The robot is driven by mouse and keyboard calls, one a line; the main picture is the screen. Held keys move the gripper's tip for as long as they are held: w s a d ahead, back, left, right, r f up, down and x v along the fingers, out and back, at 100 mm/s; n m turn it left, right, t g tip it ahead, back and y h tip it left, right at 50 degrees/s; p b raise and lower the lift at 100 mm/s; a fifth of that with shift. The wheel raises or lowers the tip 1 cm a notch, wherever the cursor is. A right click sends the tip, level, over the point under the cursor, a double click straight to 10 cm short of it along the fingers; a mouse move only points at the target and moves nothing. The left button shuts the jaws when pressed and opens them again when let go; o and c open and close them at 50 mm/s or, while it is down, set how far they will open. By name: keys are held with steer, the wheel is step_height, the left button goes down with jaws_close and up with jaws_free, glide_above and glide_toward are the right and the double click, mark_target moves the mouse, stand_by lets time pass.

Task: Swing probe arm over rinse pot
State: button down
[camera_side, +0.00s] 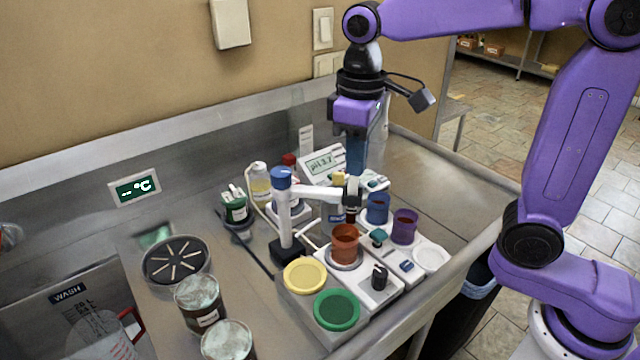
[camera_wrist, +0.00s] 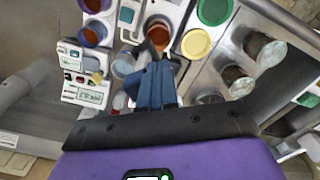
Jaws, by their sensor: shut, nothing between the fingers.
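The probe arm (camera_side: 318,193) is a white bar reaching right from a white post (camera_side: 285,225) with a blue cap. A dark probe head (camera_side: 351,194) hangs at its free end, left of the blue pot (camera_side: 377,209) and behind the orange-brown pot (camera_side: 345,243). I cannot tell for certain which vessel is the rinse pot or what lies directly under the probe. My gripper (camera_side: 355,172) points down beside the arm's free end, its blue fingers shut and empty. In the wrist view the fingers (camera_wrist: 156,86) lie together, just below the orange-brown pot (camera_wrist: 158,34), and hide much of the probe arm.
A pH meter (camera_side: 323,164) stands behind the probe. A purple pot (camera_side: 404,227) and white lid (camera_side: 431,257) are at right; yellow (camera_side: 305,275) and green (camera_side: 337,310) lids are in front. Dirty cans (camera_side: 198,301) stand at left. The steel counter behind right is clear.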

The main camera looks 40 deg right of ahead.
steer(key=shift+w+d, duration=0.1)
steer(key=shift+w+d, duration=0.95)
steer(key=shift+d, duration=0.2)
steer(key=w+d, duration=0.2)
steer(key=shift+w, duration=0.3)
